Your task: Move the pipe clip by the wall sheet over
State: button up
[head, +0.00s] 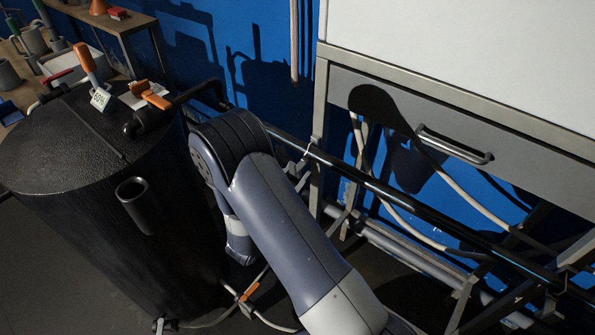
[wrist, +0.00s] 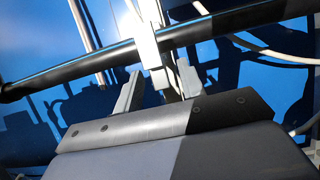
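A pale upright piece, which looks like the pipe clip (wrist: 147,42), crosses the front of the black pipe (wrist: 240,17) in the wrist view. A small pale piece on the black pipe (head: 400,200) in the head view may be the same clip (head: 306,149). My gripper (wrist: 158,88) is open, its two fingers apart below the pipe. The pale piece lies beyond the gap between them; I see no contact. In the head view my arm hides the gripper. I cannot make out a wall sheet.
A large black tank (head: 80,180) stands left of my arm, with orange-handled valves on top. A grey cabinet with a drawer (head: 455,130) overhangs the pipe at right. Pale hoses (head: 390,200) hang below it. Grey conduits (wrist: 85,40) run down the blue wall.

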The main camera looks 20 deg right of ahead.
jog(key=shift+w+d+r, duration=0.2)
jog(key=shift+w+d, duration=0.1)
jog(key=shift+d, duration=0.15)
grip_shut()
